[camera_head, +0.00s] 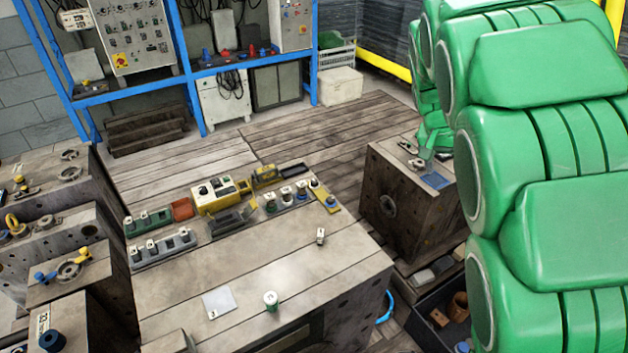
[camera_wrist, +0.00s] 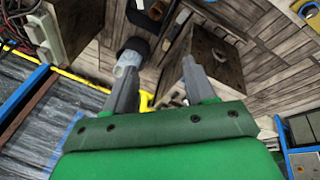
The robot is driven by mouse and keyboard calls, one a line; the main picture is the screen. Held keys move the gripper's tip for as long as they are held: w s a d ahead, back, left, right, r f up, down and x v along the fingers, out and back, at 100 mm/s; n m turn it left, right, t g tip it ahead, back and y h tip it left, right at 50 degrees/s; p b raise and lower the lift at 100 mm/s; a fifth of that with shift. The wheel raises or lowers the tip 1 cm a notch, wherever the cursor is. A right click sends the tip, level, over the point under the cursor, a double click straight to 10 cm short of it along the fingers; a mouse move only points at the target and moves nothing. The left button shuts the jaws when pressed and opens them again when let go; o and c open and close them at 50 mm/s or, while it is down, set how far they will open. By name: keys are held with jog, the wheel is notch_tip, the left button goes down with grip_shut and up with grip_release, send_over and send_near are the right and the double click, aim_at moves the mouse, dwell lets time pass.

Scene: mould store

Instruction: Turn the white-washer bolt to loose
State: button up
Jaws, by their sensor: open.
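My gripper (camera_wrist: 158,78) is open in the wrist view, with two grey fingers apart and nothing seen between their tips. A dark round piece with a pale grey cylinder (camera_wrist: 127,62) shows behind the left finger. In the head view my green arm fills the right side, and its far end hangs over the right mould block (camera_head: 410,222). Small metal fittings (camera_head: 408,147) lie on that block's top beside a blue patch (camera_head: 436,181). I cannot make out which fitting, if any, is the white-washer bolt.
A wooden-topped bench (camera_head: 250,265) holds a green-and-white cylinder (camera_head: 270,299), a white card (camera_head: 219,302) and a yellow device (camera_head: 218,194). Left mould blocks carry a yellow eye bolt (camera_head: 15,223) and blue-headed bolts. A dark crate (camera_head: 425,322) stands low at right. Plank floor behind is clear.

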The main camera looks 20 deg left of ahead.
jog(key=w+a+f, duration=0.4)
jog(key=w+a, duration=0.2)
jog(key=w, duration=0.2)
jog(key=n+t+y, duration=0.2)
jog(key=y, duration=0.1)
send_near(314, 181)
jog(key=shift+x, duration=4.3)
jog(key=shift+t, duration=0.3)
grip_shut()
